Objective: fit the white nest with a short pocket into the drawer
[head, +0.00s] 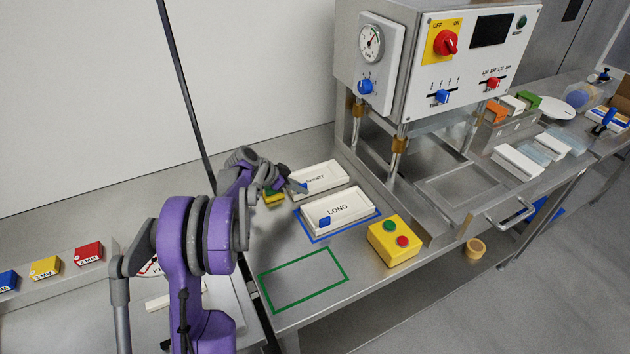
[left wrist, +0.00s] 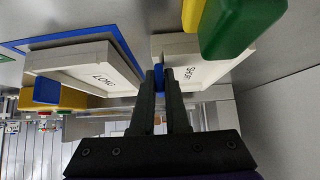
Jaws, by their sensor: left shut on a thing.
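The white nest marked SHORT (head: 322,177) is a shallow white tray at the back of the bench, behind the LONG nest. It also shows in the left wrist view (left wrist: 190,48). My left gripper (head: 297,187) is at its left end, shut on its blue tab (left wrist: 158,75). I cannot tell whether the nest is lifted off the bench. The white nest marked LONG (head: 350,212), with its own blue tab, lies inside a blue outline just in front. The drawer (head: 460,187) is a flat metal frame under the machine, with a handle (head: 510,212) in front. My right gripper is out of view.
A yellow box with green and red buttons (head: 396,240) stands between the LONG nest and the drawer side. A green outline (head: 303,279) on the bench is empty. A green and yellow block (head: 273,198) sits close to my left gripper. The machine's posts (head: 399,145) rise behind the drawer.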

